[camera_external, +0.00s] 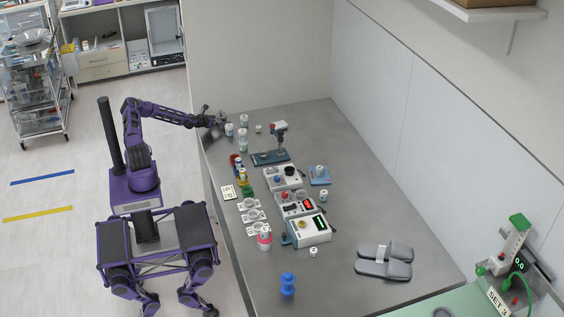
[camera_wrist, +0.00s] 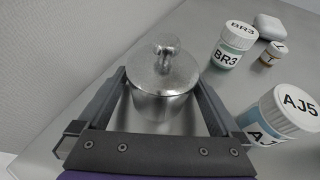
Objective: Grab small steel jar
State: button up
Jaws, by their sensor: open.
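A small steel jar (camera_wrist: 164,78) with a round lid and knob stands upright on the grey table in the wrist view. My gripper (camera_wrist: 158,82) is open, with one finger on each side of the jar. The jar sits between the fingers, and its lower front is partly hidden by the gripper body. I cannot tell whether the fingers touch it. In the external view my gripper (camera_external: 217,118) is at the far left edge of the table, and the jar is too small there to make out clearly.
Right of my gripper stand a white-lidded AJ5 jar (camera_wrist: 283,114), a BR3 bottle (camera_wrist: 233,46), a small amber bottle (camera_wrist: 273,54) and a white case (camera_wrist: 270,27). A wall (camera_wrist: 70,50) rises at left. Devices (camera_external: 296,204) and grey slippers (camera_external: 384,260) lie farther along the table.

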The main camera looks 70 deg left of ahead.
grip_shut()
dwell(0.5)
jog(key=shift+r, duration=0.1)
